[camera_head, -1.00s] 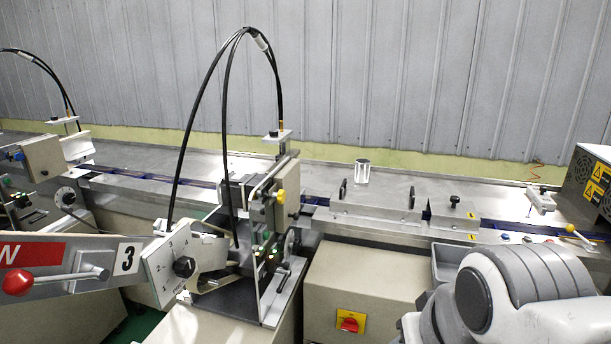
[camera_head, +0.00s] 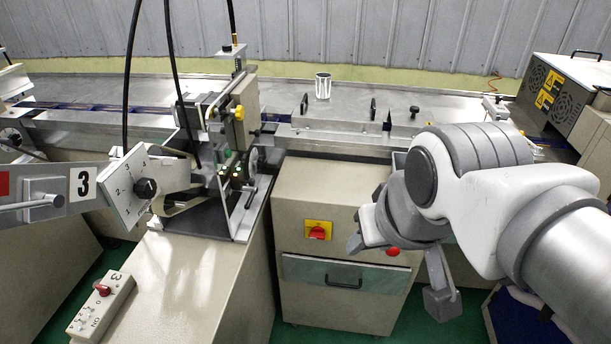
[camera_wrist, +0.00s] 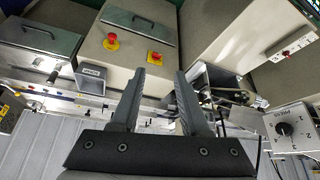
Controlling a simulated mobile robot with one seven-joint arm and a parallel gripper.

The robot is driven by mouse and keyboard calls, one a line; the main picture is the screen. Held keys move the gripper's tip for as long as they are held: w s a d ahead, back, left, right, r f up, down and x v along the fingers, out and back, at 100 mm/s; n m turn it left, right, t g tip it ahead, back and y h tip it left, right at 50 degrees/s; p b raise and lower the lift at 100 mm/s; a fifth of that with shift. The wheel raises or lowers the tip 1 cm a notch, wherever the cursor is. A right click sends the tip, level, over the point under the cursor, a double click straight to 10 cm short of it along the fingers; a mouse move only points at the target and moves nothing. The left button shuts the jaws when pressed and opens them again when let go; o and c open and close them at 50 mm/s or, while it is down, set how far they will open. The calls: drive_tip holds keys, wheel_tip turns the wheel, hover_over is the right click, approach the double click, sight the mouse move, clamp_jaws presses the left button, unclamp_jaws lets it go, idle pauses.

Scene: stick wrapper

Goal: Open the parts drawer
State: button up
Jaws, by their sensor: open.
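The parts drawer (camera_head: 310,272) has a grey metal front with a black bar handle (camera_head: 344,284). It sits in the beige cabinet below the red rotary switch and looks shut. In the wrist view, which is upside down, its front (camera_wrist: 139,27) shows at the top, beyond my fingertips. My gripper (camera_head: 402,262) hangs in front of the cabinet's right part, right of the handle and apart from it. In the wrist view my gripper (camera_wrist: 167,64) has its two grey fingers spread with nothing between them.
A red rotary switch (camera_head: 318,231) and a red button (camera_head: 392,252) are on the cabinet face. A beige machine base (camera_head: 195,280) stands left of it, with a small control box (camera_head: 100,304). A metal cylinder (camera_head: 323,86) stands on the conveyor table. Green floor shows in front.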

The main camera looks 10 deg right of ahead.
drive_tip(key=w+d+f+g+y+b, duration=0.2)
drive_tip(key=w+f+y+b, duration=0.25)
drive_tip(key=f, duration=0.55)
drive_tip(key=w+d+f+m+g+y+b, duration=0.1)
drive_tip(key=w+f+y+b, duration=0.2)
drive_tip(key=w+f, duration=0.55)
drive_tip(key=w+d+f+g+y+b, duration=0.2)
drive_tip(key=w+f+y+b, duration=0.15)
drive_tip(key=f, duration=0.95)
drive_tip(key=w+d+f+m+t+y+b, duration=0.1)
drive_tip(key=d+f+m+t+y+b, duration=0.2)
drive_tip(key=f, duration=0.5)
drive_tip(key=w+d+f+m+t+y+b, duration=0.1)
drive_tip(key=w+d+f+t+b, duration=0.2)
drive_tip(key=f, duration=0.5)
drive_tip(key=m+t+h+b, duration=0.6)
drive_tip(key=t, duration=0.5)
approach(342, 285)
drive_tip(key=x, duration=1)
drive_tip(key=shift+w+f, duration=0.1)
drive_tip(key=shift+f, duration=0.15)
clamp_jaws()
